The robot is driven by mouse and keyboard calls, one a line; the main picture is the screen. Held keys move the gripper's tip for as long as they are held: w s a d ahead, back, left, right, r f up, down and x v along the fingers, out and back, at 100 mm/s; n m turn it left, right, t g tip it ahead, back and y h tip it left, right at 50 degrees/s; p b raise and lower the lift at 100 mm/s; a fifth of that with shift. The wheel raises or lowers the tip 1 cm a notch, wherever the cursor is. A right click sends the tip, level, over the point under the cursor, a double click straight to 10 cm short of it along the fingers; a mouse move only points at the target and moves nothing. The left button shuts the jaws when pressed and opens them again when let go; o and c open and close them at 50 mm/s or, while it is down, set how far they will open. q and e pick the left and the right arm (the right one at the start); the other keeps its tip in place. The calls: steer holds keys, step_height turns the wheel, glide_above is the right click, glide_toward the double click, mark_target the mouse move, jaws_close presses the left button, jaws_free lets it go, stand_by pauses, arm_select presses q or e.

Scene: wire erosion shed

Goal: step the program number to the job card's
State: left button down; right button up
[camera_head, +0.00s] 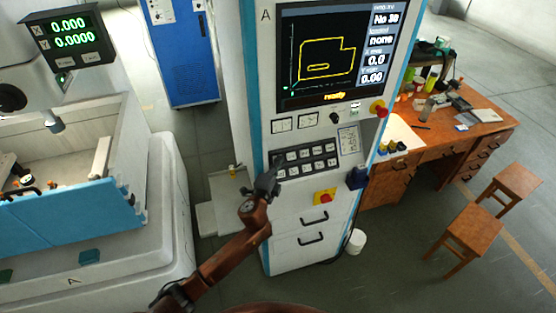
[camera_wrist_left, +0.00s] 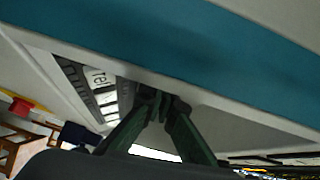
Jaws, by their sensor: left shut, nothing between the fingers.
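The control cabinet's screen (camera_head: 335,50) shows a yellow outline, the word "ready", and a program number (camera_head: 385,18) that reads "No 3" with a blurred last digit. Below it is a dark key panel (camera_head: 318,160) with two rows of pale keys. A white card with small print (camera_head: 349,140) is fixed right of the keys; its text is unreadable. My left gripper (camera_head: 272,176) is shut and empty at the left end of the key panel, covering some of it. In the left wrist view its fingertips (camera_wrist_left: 162,100) are beside the keys (camera_wrist_left: 98,85); contact cannot be told.
A red knob (camera_head: 378,108) and a red-on-yellow stop button (camera_head: 325,196) stick out of the cabinet. A dark blue box (camera_head: 357,178) is on its right edge. The machine with a blue-fronted tank (camera_head: 75,225) stands left; a cluttered desk (camera_head: 475,125) and stools stand right.

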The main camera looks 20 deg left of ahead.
arm_select(q)
steer(key=shift+r, duration=0.1)
steer(key=shift+s+d+r+p, duration=0.4)
steer(key=shift+s+p, duration=0.15)
steer(key=shift+p, duration=0.1)
steer(key=shift+f, duration=0.1)
steer(key=shift+w+a+f, duration=0.25)
steer(key=shift+w, duration=0.1)
